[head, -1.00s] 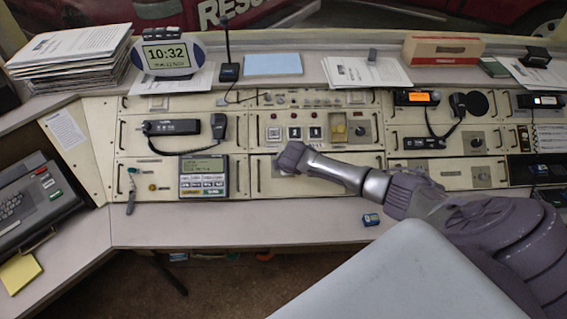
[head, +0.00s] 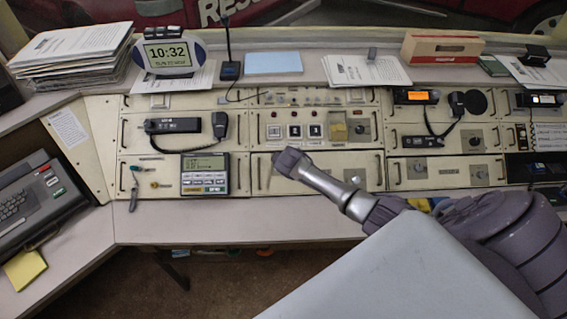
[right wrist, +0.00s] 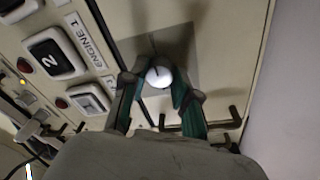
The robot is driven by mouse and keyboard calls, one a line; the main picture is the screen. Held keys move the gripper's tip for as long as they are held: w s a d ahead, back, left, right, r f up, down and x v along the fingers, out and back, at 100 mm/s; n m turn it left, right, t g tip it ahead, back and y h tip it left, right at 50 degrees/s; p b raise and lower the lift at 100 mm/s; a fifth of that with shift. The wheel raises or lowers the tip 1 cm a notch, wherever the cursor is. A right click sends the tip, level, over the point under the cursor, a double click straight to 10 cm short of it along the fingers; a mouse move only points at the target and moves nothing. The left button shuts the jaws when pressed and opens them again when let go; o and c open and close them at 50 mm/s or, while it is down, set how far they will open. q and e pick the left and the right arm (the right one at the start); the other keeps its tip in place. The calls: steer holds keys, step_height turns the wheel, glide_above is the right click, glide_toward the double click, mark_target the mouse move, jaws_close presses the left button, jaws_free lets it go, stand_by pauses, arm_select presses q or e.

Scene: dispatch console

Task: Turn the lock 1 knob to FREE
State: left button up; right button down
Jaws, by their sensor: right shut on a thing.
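In the right wrist view a round white knob (right wrist: 158,77) with a dark line on its face sits on a grey square plate (right wrist: 176,43). My right gripper (right wrist: 160,80) is shut on this knob, a fingertip at each side. No lock label or FREE mark is readable, so the pictures do not name the knob. In the head view my right gripper (head: 286,160) is at the lower middle panel (head: 335,172) and hides the knob. My left gripper is not in view.
Black handles (right wrist: 215,122) stick out close to the fingers. In the head view a keypad unit (head: 205,174) stands left of my gripper. The desk front (head: 230,229) is clear.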

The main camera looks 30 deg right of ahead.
steer(key=shift+m, duration=0.3)
steer(key=c, duration=0.9)
jaws_free()
steer(key=shift+o, duration=0.2)
